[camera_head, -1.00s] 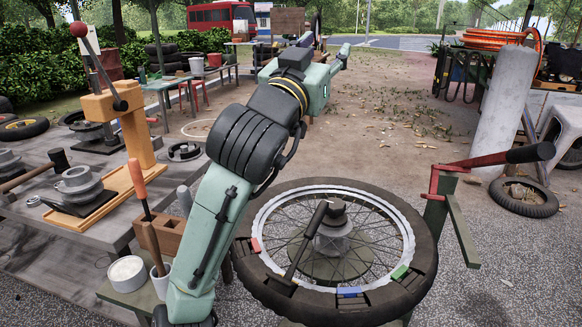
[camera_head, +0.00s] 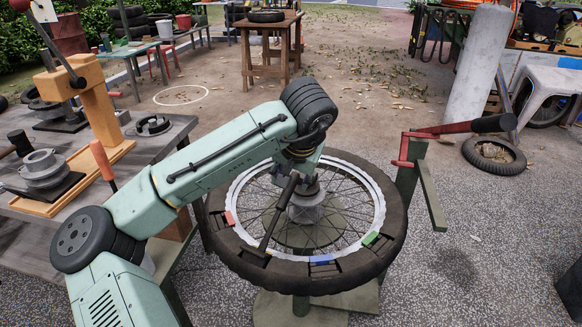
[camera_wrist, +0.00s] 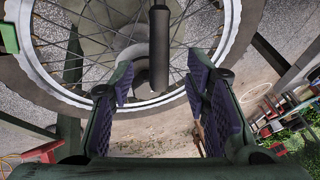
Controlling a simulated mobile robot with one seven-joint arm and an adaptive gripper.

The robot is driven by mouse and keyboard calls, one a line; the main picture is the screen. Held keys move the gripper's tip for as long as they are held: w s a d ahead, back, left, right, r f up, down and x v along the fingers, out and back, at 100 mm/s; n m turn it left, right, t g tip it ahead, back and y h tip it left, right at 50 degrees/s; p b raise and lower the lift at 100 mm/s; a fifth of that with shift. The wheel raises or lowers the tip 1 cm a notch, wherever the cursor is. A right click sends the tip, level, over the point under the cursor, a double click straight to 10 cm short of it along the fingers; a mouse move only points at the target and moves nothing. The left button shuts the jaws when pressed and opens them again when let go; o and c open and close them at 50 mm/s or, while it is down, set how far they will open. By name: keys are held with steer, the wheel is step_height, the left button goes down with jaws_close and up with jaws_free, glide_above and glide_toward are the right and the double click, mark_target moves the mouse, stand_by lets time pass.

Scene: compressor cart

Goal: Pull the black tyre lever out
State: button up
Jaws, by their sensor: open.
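The black tyre lever (camera_head: 275,220) slants from the tyre's near left rim up over the hub of a spoked wheel (camera_head: 338,278) on a stand in the head view. Its upper end is partly hidden by my arm. In the wrist view its thick dark handle (camera_wrist: 158,48) hangs down from the top, its end between the tips of my gripper (camera_wrist: 160,82). My gripper is open, with a gap on both sides of the handle. I cannot tell the depth between them. In the head view my arm hides most of my gripper.
Red, blue (camera_head: 322,260) and green pieces sit along the near rim. A red-and-black lever arm on a green post (camera_head: 405,185) stands right of the wheel. A workbench (camera_head: 30,215) with an orange press is at left. A wooden table (camera_head: 270,28) stands behind, with open ground between.

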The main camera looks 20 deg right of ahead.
mark_target(289, 189)
steer(key=shift+x, duration=3.2)
steer(key=shift+d, duration=0.1)
steer(key=shift+c, duration=0.5)
jaws_close()
steer(key=c, duration=0.5)
jaws_free()
jaws_close()
